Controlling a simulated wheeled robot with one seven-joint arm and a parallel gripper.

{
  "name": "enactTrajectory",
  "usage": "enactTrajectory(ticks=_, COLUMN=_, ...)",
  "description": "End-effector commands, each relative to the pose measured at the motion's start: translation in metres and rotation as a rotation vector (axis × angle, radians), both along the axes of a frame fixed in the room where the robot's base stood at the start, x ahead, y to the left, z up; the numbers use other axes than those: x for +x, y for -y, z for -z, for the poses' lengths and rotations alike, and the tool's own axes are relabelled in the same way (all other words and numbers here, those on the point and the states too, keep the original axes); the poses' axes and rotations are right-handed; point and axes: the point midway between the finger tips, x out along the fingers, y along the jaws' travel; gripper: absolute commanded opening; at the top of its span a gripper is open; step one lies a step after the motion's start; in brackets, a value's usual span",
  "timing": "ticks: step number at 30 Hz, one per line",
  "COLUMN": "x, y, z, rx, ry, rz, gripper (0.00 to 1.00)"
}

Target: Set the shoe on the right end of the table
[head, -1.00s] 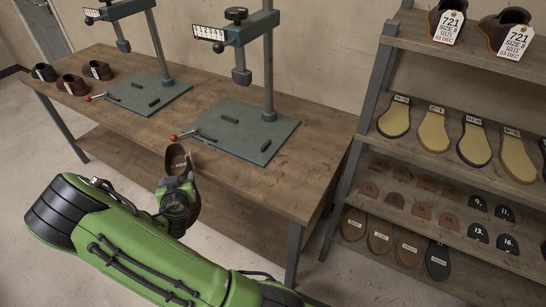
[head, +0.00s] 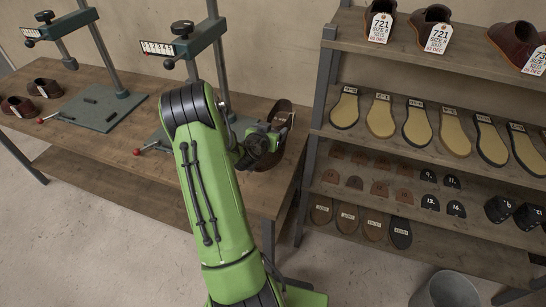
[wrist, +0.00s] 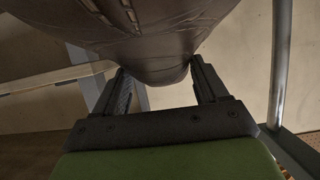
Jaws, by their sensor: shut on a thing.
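The dark brown shoe (head: 285,108) is held at the right end of the wooden table (head: 262,188), to the right of the nearer stitching stand. My gripper (head: 270,133) is shut on it, and the shoe looks tipped with its opening partly toward the head camera. In the wrist view the brown leather shoe (wrist: 150,35) fills the top, with its narrow end between the two fingers of my gripper (wrist: 160,78). I cannot tell whether the shoe touches the tabletop. My arm hides part of the table and stand.
A shelf rack (head: 318,130) with soles, heel pieces and tagged shoes stands close to the right of the table. Two green stitching stands (head: 195,45) occupy the table's middle and left. Two brown shoes (head: 45,88) sit at the far left. A grey bin (head: 445,290) stands on the floor.

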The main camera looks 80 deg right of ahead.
Motion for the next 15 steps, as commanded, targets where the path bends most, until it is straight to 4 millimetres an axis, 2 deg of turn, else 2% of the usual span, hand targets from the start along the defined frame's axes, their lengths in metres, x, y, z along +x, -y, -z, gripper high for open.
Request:
enactTrajectory(ticks=1, x=0.0, y=0.0, z=0.015, rx=0.006, ry=-0.005, rz=0.0, gripper=0.25)
enactTrajectory(ticks=4, x=0.0, y=-0.001, z=0.041, rx=0.007, ry=-0.005, rz=-0.001, gripper=0.25)
enactTrajectory(ticks=15, x=0.0, y=-0.001, z=0.096, rx=0.003, ry=-0.002, rz=-0.001, gripper=0.25)
